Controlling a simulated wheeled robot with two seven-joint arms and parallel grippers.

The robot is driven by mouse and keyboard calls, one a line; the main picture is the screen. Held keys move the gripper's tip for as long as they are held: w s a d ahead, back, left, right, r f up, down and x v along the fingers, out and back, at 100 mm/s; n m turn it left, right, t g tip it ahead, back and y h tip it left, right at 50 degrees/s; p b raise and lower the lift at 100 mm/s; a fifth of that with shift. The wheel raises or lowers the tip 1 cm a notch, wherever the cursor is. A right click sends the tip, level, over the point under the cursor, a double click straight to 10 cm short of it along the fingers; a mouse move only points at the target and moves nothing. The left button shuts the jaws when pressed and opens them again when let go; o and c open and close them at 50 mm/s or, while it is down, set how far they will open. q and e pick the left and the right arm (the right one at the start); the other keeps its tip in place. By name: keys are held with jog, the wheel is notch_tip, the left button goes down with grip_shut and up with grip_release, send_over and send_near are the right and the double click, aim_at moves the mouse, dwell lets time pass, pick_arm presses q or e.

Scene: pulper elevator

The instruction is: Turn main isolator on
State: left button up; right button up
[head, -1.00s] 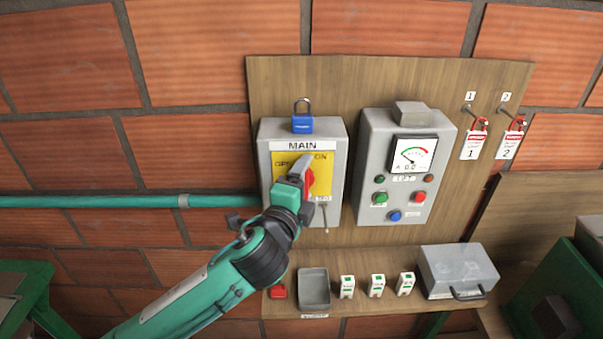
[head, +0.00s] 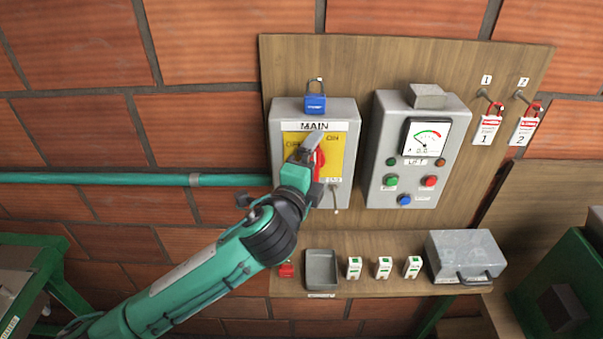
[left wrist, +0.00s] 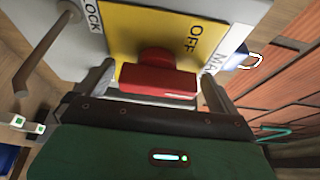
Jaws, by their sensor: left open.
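The main isolator (head: 343,188) is a grey box with a yellow plate marked OFF and ON under a MAIN label. Its red handle (head: 320,164) stands roughly upright on the plate, partly hidden by my gripper. In the left wrist view the red handle (left wrist: 158,82) lies between my two fingers, one beyond each end, with small gaps showing. My left gripper (head: 309,150) is open in front of the plate and not closed on the handle. My right gripper is not in view.
A blue padlock (head: 315,103) hangs at the box's top. A control panel (head: 416,150) with a meter and buttons is close on the right. A shelf (head: 345,285) below holds a grey tray (head: 322,268), small white-and-green items and a grey case (head: 466,257).

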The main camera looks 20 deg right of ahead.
pick_arm(q)
jog(key=shift+s+a+f, duration=0.15)
jog(key=shift+s+a, duration=0.1)
jog(key=shift+s, duration=0.05)
jog(key=b+v, duration=0.5)
jog(key=v, duration=0.7)
jog(key=shift+s+a+r, duration=0.15)
jog(key=shift+a+r, duration=0.1)
jog(key=shift+a, duration=0.25)
